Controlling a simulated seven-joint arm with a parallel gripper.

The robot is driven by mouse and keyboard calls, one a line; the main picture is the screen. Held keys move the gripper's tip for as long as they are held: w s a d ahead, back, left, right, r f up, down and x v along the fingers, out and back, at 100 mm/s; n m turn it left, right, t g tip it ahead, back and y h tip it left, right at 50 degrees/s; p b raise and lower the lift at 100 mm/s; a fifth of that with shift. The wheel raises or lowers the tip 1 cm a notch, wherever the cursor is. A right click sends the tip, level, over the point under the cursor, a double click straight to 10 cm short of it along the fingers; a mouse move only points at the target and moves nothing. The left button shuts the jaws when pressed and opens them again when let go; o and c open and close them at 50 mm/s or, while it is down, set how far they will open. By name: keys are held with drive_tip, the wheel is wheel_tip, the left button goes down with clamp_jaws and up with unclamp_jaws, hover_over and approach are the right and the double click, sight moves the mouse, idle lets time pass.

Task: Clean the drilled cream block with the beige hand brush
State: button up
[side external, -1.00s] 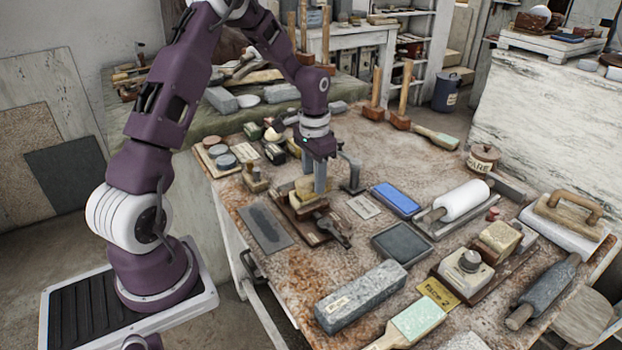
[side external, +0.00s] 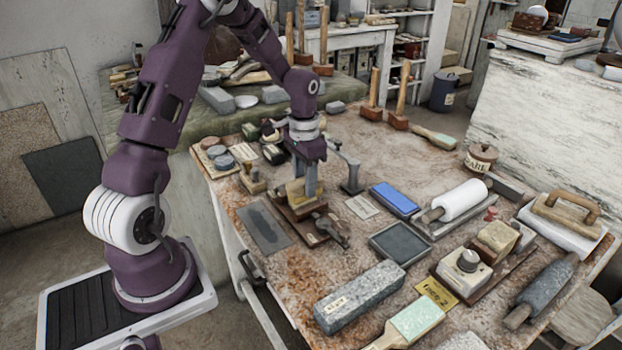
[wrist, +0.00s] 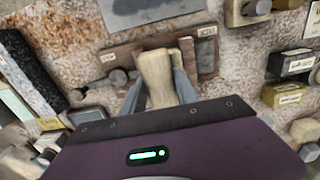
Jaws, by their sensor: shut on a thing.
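My gripper (side external: 309,188) is shut at the small brown fixture (side external: 283,210) near the left front of the table. In the wrist view, a beige rounded piece (wrist: 157,76), apparently the hand brush, is between the fingers. A cream block (side external: 295,191) stands on the fixture beside the fingers.
A grey plate (side external: 263,228) lies left of the fixture, and a dark clamp handle (side external: 334,235) juts out at its front right. A metal stand (side external: 351,175) rises close behind right. A blue-topped block (side external: 395,198) and a grey stone block (side external: 360,298) lie further right.

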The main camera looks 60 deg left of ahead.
drive_tip(key=shift+s, duration=0.55)
drive_tip(key=shift+w, duration=2.25)
drive_tip(key=shift+s, duration=2.25)
drive_tip(key=shift+w, duration=0.1)
drive_tip(key=shift+w+r, duration=0.7)
drive_tip(key=shift+w, duration=0.35)
